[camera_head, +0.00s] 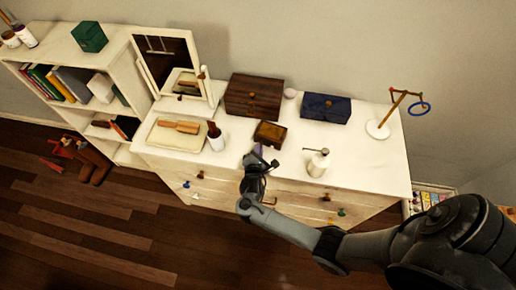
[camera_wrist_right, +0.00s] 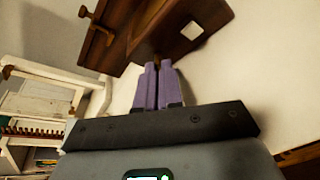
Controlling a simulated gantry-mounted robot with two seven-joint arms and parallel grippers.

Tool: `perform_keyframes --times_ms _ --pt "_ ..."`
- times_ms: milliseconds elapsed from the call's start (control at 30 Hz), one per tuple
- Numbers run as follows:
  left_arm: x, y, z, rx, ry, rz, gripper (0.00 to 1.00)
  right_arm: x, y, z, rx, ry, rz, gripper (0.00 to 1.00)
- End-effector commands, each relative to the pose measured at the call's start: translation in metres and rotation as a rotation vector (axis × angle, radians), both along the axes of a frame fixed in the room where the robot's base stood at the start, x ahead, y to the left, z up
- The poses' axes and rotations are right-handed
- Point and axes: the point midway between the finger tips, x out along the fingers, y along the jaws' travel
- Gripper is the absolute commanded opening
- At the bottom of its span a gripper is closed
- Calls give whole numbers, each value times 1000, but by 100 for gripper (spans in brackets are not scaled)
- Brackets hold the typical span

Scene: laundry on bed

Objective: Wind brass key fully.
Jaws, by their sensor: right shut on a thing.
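The small wooden box (camera_head: 270,133) sits near the front edge of the white dresser top. It shows in the right wrist view (camera_wrist_right: 185,30), with a pale square on it. My right gripper (camera_head: 258,150) is at the front-left side of this box. In the right wrist view its purple fingers (camera_wrist_right: 158,72) are together, their tips at the box's near side. They are shut on the brass key, which is mostly hidden between the tips; only a small brownish bit (camera_wrist_right: 158,60) shows there. My left gripper is not in view.
A dark wooden chest (camera_head: 252,95) and a blue box (camera_head: 325,108) stand behind. A white dispenser (camera_head: 317,163) is to the right, a brush cup (camera_head: 215,138) to the left. A mirror (camera_head: 172,68) and a ring stand (camera_head: 378,128) are at the sides.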

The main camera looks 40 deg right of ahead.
Motion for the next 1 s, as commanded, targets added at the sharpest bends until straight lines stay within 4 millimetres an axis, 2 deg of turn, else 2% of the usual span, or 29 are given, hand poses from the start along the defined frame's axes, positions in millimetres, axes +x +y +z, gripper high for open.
perform_keyframes --times_ms 167,200,333,367,733,1000 --pt "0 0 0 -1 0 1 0 0 0 0 -1 1 0 0" --pt "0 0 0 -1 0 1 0 0 0 0 -1 2 0 10" --pt "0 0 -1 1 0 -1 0 0 0 0 -1 2 0 30" --pt "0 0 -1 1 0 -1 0 0 0 0 -1 2 0 32" --pt "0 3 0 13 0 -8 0 -2 3 1 -1 2 1 32" --pt "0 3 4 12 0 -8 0 -24 31 11 1 2 2 32"
